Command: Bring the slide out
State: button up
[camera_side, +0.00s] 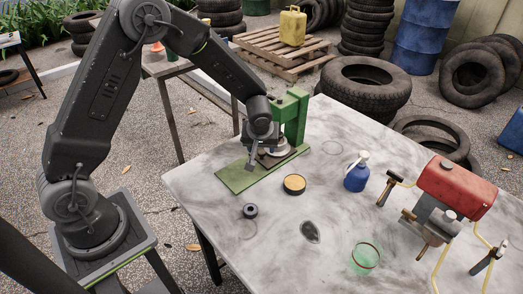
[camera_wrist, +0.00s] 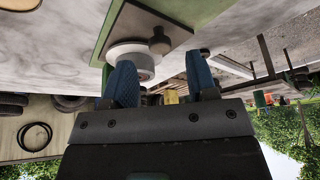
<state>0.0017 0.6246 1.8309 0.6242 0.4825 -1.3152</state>
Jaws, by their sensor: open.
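A green press-like stand (camera_side: 295,118) with a flat green base plate (camera_side: 238,176) stands on the table near its far left edge. A dark brown plate, which looks like the slide (camera_side: 270,160), lies low in the stand; it also shows in the wrist view (camera_wrist: 175,22) with a dark round knob (camera_wrist: 159,42) on it. A pale round disc (camera_wrist: 122,54) with a grey hub sits beside the knob. My gripper (camera_side: 256,163) is at the stand; in the wrist view its blue fingers (camera_wrist: 162,78) are apart, with nothing clearly between them. I cannot tell whether they touch anything.
On the grey table (camera_side: 205,205) are a round tin (camera_side: 294,184), a small black ring (camera_side: 250,211), a dark oval piece (camera_side: 310,232), a green glass dish (camera_side: 365,257), a blue bottle (camera_side: 356,177) and a red compressor (camera_side: 455,188). The front left of the table is mostly clear.

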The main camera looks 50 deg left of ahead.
aim_at(262, 152)
jog(key=shift+x, duration=1.7)
grip_shut()
